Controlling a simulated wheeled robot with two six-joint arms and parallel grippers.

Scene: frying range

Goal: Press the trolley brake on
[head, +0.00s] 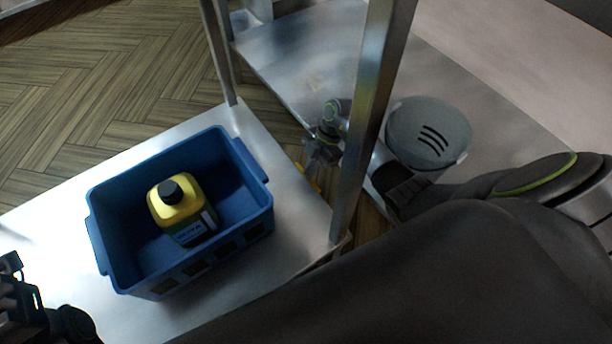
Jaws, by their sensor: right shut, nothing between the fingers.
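The trolley (290,205) is a bare metal frame with a flat shelf and upright posts. A small yellow part (314,184), which may be the brake pedal, shows low beside the shelf's right edge. Most of it is hidden by my gripper and the shelf, so I cannot tell its position. My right gripper (318,160) is shut and empty, pointing down just above the yellow part, left of the near post. I cannot tell whether it touches it. My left gripper (20,292) shows only in part at the lower left edge, dark against the shelf; its fingers are unclear.
A blue crate (104,222) stands on the trolley shelf, holding a yellow bottle (180,207) with a black cap. A metal post (372,100) rises close to my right gripper. Another metal surface (300,60) lies behind. Open wooden floor (90,80) extends at upper left.

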